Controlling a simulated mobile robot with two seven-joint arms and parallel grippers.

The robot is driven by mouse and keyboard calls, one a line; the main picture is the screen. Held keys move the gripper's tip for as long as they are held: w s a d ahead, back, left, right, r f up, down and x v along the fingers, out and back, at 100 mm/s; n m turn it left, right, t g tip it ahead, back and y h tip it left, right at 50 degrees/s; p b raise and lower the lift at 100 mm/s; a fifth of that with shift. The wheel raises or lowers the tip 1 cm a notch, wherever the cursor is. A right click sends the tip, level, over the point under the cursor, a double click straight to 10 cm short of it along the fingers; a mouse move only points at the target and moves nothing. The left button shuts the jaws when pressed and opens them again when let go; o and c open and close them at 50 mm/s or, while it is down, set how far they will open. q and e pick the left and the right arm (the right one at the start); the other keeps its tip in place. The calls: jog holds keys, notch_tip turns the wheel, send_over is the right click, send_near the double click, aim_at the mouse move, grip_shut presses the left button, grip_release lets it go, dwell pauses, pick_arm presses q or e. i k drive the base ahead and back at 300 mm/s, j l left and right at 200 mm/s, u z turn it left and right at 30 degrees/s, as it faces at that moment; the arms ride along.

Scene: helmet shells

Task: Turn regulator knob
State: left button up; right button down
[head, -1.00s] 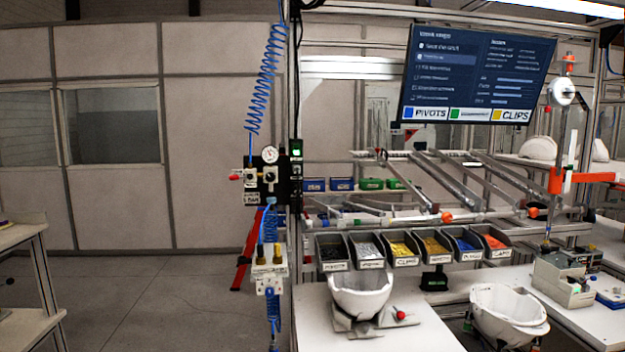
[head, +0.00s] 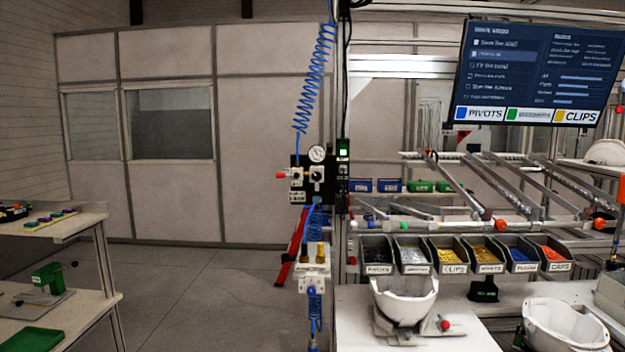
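The regulator panel (head: 304,189) is a dark plate on the upright post left of the workbench, in the middle of the head view. A round white pressure gauge (head: 317,153) sits at its top. A pale regulator body with a knob (head: 317,174) sits just below the gauge, and a red-tipped part (head: 281,176) sticks out on the left. The knob's exact setting is too small to read. A coiled blue air hose (head: 314,75) hangs down to the panel from above. Neither of my grippers shows.
The workbench (head: 352,325) carries a white helmet shell (head: 405,298), a second shell (head: 565,326) and a row of labelled bins (head: 450,256). A shelf table (head: 70,222) stands at the left. The floor (head: 190,300) between is clear.

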aim_at(316, 176)
jog(key=i+j+z, duration=0.15)
jog(key=i+j, duration=0.2)
jog(key=i+j+z, duration=0.1)
jog(key=i+j, duration=0.25)
jog(key=i+j+z, duration=0.15)
jog(key=i+j, duration=0.15)
jog(key=j, duration=0.25)
jog(key=i+j+z, duration=0.15)
jog(key=i+j, duration=0.15)
jog(key=j, duration=0.15)
